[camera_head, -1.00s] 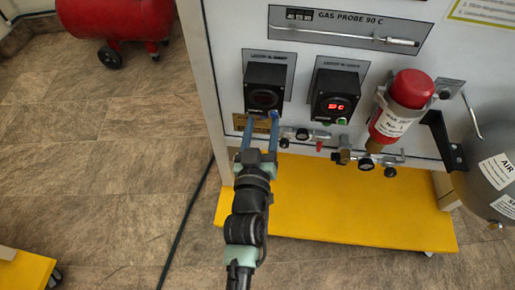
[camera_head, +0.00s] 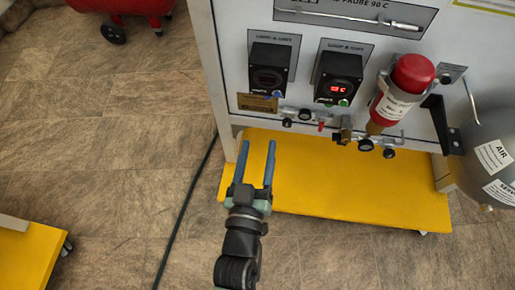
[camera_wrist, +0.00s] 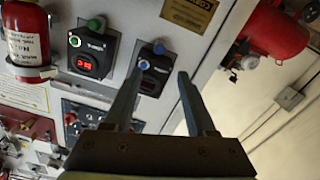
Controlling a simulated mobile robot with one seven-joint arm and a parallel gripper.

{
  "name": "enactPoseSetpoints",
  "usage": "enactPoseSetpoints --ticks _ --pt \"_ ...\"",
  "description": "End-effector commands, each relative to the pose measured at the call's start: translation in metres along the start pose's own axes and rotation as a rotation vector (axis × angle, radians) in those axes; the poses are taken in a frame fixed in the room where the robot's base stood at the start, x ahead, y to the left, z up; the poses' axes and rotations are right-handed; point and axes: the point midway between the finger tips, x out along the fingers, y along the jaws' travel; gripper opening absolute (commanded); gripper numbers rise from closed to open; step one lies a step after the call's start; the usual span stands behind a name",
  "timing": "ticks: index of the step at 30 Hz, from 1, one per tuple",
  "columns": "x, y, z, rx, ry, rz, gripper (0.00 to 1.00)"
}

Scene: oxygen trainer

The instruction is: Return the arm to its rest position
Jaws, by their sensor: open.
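My gripper (camera_head: 256,163) is open and empty, with its two blue-grey fingers apart. In the head view it is in front of and below the panel, over the yellow base plate (camera_head: 330,185). The left black control unit (camera_head: 269,68) has a dark display and a blue knob. The right black control unit (camera_head: 338,78) shows a lit red display. In the wrist view the gripper (camera_wrist: 156,85) points toward the panel, and the unit with the blue button (camera_wrist: 150,68) appears between the fingertips, with nothing held.
A red bottle (camera_head: 405,88) and a grey air tank (camera_head: 485,155) are at the right. Small valves and gauges (camera_head: 345,132) line the panel's lower edge. A black cable (camera_head: 187,205) lies on the floor. A red tank (camera_head: 118,8) stands at the back left. The floor at left is mostly clear.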

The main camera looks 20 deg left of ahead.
Motion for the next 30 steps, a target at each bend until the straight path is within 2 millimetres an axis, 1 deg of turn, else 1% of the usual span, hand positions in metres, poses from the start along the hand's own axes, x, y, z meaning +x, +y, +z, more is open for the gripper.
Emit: enactPoseSetpoints --ticks 13,14,17,20,21,23,24,26,27,29,30 --pt "0.001 0.001 -0.001 -0.001 0.002 0.002 0.56" --pt "0.004 0.004 -0.004 0.000 0.007 0.007 0.56" --pt "0.019 0.022 -0.025 0.001 0.040 0.042 0.56" --pt "0.044 0.057 -0.067 0.009 0.102 0.108 0.56" --pt "0.055 0.074 -0.089 0.016 0.134 0.138 0.56" --pt "0.068 0.101 -0.126 0.029 0.186 0.183 0.56" --pt "0.074 0.118 -0.151 0.039 0.220 0.212 0.56" --pt "0.079 0.144 -0.190 0.055 0.274 0.251 0.56" --pt "0.080 0.160 -0.216 0.065 0.310 0.275 0.56" --pt "0.078 0.182 -0.256 0.081 0.368 0.305 0.56" --pt "0.074 0.196 -0.284 0.092 0.408 0.323 0.56"
